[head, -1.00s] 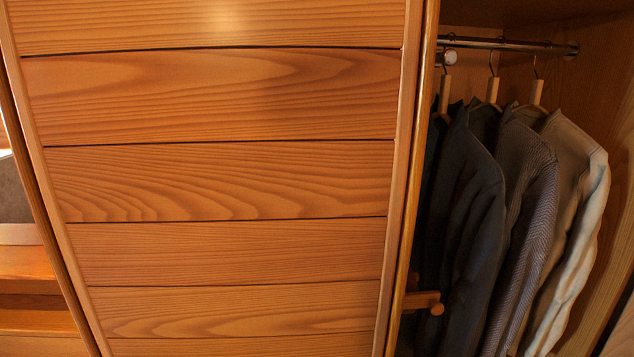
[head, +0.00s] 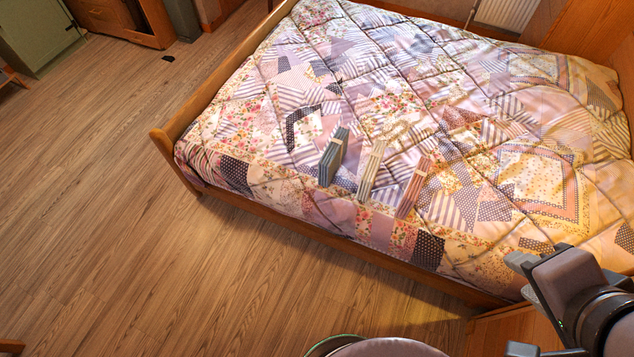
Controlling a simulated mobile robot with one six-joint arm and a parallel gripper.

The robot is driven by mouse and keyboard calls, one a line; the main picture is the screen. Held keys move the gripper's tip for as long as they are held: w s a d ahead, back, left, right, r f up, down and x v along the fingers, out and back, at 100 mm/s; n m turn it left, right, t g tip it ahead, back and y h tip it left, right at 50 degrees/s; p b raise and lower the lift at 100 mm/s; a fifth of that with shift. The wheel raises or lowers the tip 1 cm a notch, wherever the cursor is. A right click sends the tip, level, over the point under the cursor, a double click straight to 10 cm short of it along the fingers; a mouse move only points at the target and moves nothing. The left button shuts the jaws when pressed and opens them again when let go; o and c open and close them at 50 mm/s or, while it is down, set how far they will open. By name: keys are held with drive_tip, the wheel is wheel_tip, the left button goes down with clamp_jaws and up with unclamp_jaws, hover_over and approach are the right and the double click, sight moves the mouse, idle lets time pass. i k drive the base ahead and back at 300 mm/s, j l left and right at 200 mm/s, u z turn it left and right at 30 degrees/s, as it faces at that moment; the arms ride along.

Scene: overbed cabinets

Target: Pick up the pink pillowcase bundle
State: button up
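The pink pillowcase bundle (head: 413,187) stands upright, leaning slightly, on the patchwork quilt near the bed's front edge in the head view. It is the rightmost of three narrow folded bundles. A cream bundle (head: 372,171) stands just to its left, and a blue-grey bundle (head: 333,157) stands further left. My gripper (head: 517,305) is at the lower right, apart from the bundles and nearer to the camera. Its two fingers show spread apart, with nothing seen between them. The gripper is partly cut off by the picture's edge.
The bed (head: 290,240) has a raised wooden footboard (head: 215,75) on its left and a wooden rail along its front. The wooden floor (head: 110,200) to the left is broadly clear, with a small dark object (head: 168,58) on it. Cabinets stand at the upper left.

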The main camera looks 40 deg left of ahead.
sight(413, 188)
drive_tip(key=u, duration=0.8)
drive_tip(key=i+j+z, duration=0.1)
drive_tip(key=j+z, duration=0.2)
drive_tip(key=z, duration=0.15)
drive_tip(key=j+z, duration=0.3)
drive_tip(key=z, duration=0.15)
drive_tip(key=j+z, duration=0.7)
drive_tip(key=z, duration=0.25)
